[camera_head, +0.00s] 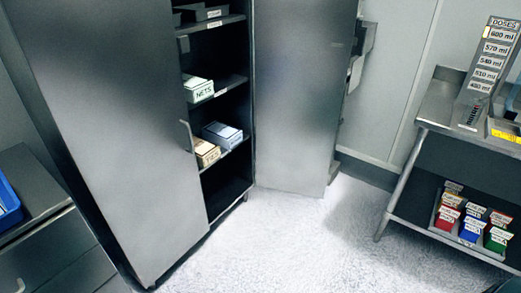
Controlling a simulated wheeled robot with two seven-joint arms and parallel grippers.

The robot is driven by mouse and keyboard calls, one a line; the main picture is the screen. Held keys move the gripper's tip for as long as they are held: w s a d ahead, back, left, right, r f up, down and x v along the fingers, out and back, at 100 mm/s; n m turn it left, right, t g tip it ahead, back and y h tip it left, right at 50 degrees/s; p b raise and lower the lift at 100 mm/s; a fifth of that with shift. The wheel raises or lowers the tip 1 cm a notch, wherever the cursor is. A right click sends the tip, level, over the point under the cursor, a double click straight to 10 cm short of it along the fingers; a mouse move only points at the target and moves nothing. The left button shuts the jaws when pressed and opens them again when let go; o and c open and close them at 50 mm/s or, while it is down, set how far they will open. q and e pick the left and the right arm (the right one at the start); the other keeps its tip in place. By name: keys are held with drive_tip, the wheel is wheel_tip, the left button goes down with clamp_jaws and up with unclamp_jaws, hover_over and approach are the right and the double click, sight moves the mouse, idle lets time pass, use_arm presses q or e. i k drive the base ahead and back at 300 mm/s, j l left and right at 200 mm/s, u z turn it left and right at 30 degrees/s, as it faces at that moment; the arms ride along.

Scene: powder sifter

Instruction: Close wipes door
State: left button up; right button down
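A tall grey metal cabinet stands at the left and middle. Its left door (105,125) covers the left part of the front, with a handle (187,136) at its right edge. Its right door (302,95) stands swung wide open to the right. Between the doors I see dark shelves (232,85) with a box labelled NETS (202,91), a bluish-white box (222,134) and a tan box (206,152). I cannot read which door or box is for wipes. Neither of my grippers shows in this view.
A low grey cabinet (60,235) with a blue bin (8,200) stands at the left. A metal table (440,102) with a doses board (488,70) is at the right; small coloured boxes (472,228) sit on its lower shelf. The pale floor (300,240) in front is clear.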

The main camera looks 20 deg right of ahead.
sight(301, 78)
drive_tip(key=i+l, duration=0.15)
drive_tip(key=l, duration=0.2)
drive_tip(key=i+l, duration=0.15)
drive_tip(key=l, duration=0.2)
drive_tip(key=i+l+u, duration=0.1)
drive_tip(key=l, duration=0.3)
drive_tip(key=i+l, duration=0.2)
drive_tip(key=l, duration=0.15)
drive_tip(key=i+l, duration=0.15)
drive_tip(key=l, duration=0.2)
drive_tip(key=i+l+u, duration=0.1)
drive_tip(key=l, duration=0.3)
drive_tip(key=i+l, duration=0.2)
drive_tip(key=l, duration=0.15)
drive_tip(key=i+l, duration=0.15)
drive_tip(key=l, duration=0.25)
drive_tip(key=u, duration=0.05)
